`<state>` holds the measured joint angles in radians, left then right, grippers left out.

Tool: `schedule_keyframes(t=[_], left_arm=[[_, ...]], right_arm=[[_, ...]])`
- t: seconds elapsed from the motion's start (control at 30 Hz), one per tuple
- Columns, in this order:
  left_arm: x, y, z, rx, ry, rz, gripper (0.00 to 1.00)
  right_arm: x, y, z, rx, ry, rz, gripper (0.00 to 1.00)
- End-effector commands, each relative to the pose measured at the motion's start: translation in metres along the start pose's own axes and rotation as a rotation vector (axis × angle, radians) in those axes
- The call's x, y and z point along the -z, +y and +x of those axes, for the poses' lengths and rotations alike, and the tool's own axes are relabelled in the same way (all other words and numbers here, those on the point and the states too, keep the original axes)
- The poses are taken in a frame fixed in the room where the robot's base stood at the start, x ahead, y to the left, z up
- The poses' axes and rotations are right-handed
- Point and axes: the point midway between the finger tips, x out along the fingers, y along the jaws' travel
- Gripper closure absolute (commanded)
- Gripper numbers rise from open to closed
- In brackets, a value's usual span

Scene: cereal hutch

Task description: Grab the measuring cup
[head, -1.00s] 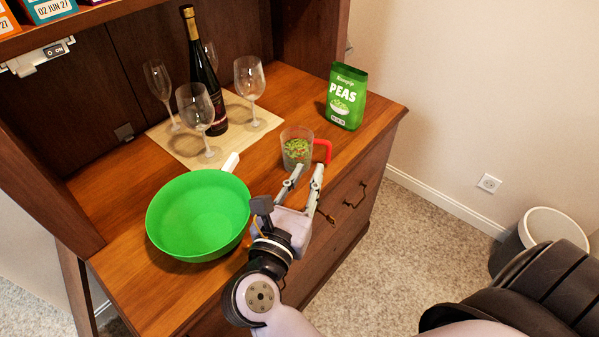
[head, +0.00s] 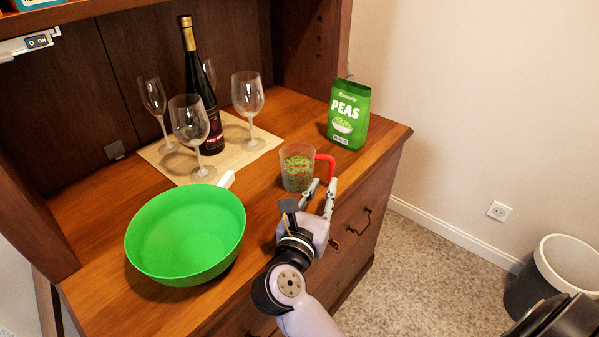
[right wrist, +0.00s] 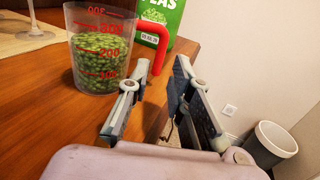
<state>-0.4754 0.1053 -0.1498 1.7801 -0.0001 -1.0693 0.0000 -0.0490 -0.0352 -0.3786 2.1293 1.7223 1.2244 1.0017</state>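The measuring cup (head: 298,170) is clear, with red markings and a red handle (head: 328,162) on its right. It stands upright on the wooden counter and holds green peas. It also shows at the upper left of the right wrist view (right wrist: 98,62), with the handle just beyond my fingertips. My right gripper (head: 321,185) is open and empty, close in front of the cup on its handle side. In the right wrist view its two fingers (right wrist: 161,66) are clearly apart. My left gripper is not in view.
A green bowl (head: 187,235) stands left of my right gripper. Wine glasses (head: 188,123) and a dark bottle (head: 203,90) stand on a mat behind. A green peas bag (head: 347,115) stands behind and right of the cup. The hutch wall (head: 80,95) bounds the back.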

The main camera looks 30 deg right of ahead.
Motion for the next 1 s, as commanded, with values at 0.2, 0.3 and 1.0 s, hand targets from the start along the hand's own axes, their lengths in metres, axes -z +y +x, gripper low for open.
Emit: schedule_keyframes(t=[0.2, 0.3, 1.0], left_arm=[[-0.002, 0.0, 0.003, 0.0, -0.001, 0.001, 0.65], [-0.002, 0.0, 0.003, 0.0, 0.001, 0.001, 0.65], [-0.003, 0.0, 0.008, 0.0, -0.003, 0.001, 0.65]], right_arm=[[0.0, 0.0, 0.018, 0.0, 0.0, 0.0, 0.8], [-0.001, 0.0, 0.028, 0.001, -0.003, -0.001, 0.8], [0.0, 0.0, 0.075, 0.001, 0.001, 0.0, 0.87]])
